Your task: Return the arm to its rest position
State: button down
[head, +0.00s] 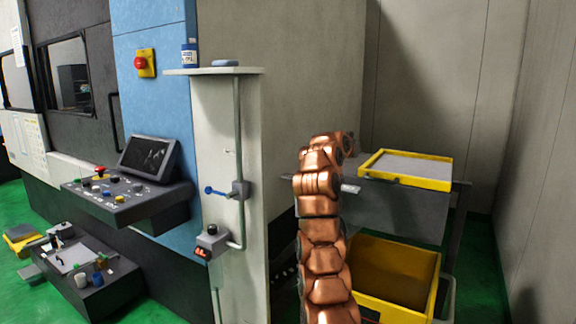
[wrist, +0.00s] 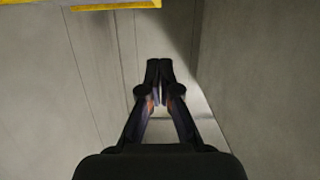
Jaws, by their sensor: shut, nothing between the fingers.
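My arm, copper-coloured, rises in the lower middle of the head view and bends over at its top, in front of the grey stand. My gripper (wrist: 160,72) shows in the wrist view with its two dark fingers together and nothing between them. In the head view I cannot make the fingers out; the arm seems to hide them. In the wrist view the gripper is against bare grey wall panels, with a yellow edge at the top left.
A yellow-rimmed tray (head: 437,183) lies on the grey stand right of my arm, with a yellow bin (head: 435,275) below. A pale column (head: 220,130) with a blue-handled valve (head: 215,191), a control panel (head: 130,205) and the blue machine front (head: 150,100) stand to the left. Grey walls close the right side.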

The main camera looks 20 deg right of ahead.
jog(key=shift+w+a+r, duration=0.1)
jog(key=s+a+f+n+g+y, duration=0.2)
jog(key=s+a+n+y, duration=0.1)
jog(key=a, duration=0.3)
jog(key=s+a+f+n+g+y, duration=0.1)
jog(key=s+a+f+n+y, duration=0.25)
jog(key=a, duration=0.25)
jog(key=s+a+f+g+y, duration=0.1)
jog(key=s+a+f, duration=0.15)
jog(key=s, duration=0.45)
jog(key=s+a+f+g+y, duration=0.1)
jog(key=s+a+f+g, duration=0.1)
jog(key=s+a, duration=0.3)
jog(key=s+a+f+g+y, duration=0.1)
jog(key=s+f, duration=0.5)
jog(key=s, duration=0.8)
jog(key=s+a+f+n+g, duration=0.1)
jog(key=s+a+f+g, duration=0.2)
jog(key=s, duration=1.2)
jog(key=s+a+f+n+g+y+p, duration=0.1)
jog(key=s+a+f, duration=0.3)
jog(key=s+f, duration=0.5)
jog(key=s+g, duration=0.1)
jog(key=s, duration=0.5)
jog(key=shift+y, duration=0.35)
